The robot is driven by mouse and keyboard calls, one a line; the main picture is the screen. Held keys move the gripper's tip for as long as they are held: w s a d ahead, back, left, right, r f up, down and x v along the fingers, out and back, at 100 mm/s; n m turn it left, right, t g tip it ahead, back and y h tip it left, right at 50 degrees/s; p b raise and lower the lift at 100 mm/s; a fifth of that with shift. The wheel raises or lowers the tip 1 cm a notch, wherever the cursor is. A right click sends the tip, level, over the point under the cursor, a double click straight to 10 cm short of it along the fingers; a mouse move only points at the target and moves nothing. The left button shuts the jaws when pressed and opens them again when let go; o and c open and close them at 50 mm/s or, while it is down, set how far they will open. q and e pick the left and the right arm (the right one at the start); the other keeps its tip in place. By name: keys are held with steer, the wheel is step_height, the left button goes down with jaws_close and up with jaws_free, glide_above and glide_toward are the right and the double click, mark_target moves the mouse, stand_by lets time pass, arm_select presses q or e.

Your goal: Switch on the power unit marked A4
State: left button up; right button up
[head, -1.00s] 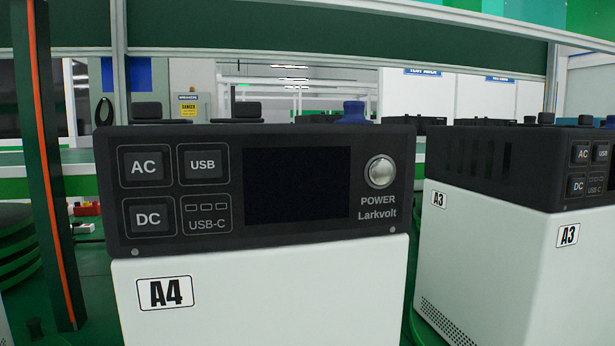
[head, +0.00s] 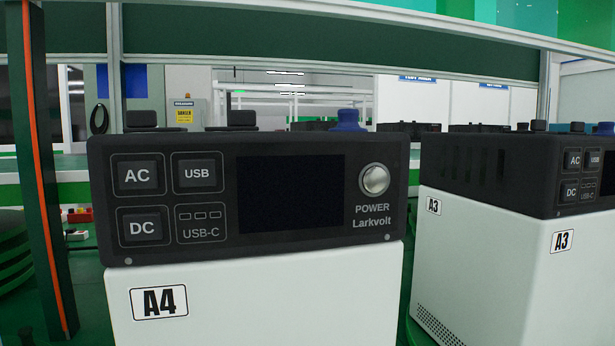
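The power unit marked A4 (head: 255,295) stands upright in the middle of the head view, its front facing me. It has a white body and a black top panel. Its round silver POWER button (head: 374,179) is at the panel's right, above the words POWER and Larkvolt. Its screen (head: 291,193) is dark. AC (head: 137,175), DC (head: 143,227) and USB (head: 197,173) buttons and a USB-C block (head: 201,223) are at the panel's left. The label A4 (head: 159,302) is on the white front. Neither of my grippers is in view.
A similar unit marked A3 (head: 500,255) stands to the right, with a narrow gap between. A dark green post with an orange strip (head: 45,190) rises at the left. A green beam (head: 330,35) crosses above the units. A yellow danger sign (head: 184,116) is behind.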

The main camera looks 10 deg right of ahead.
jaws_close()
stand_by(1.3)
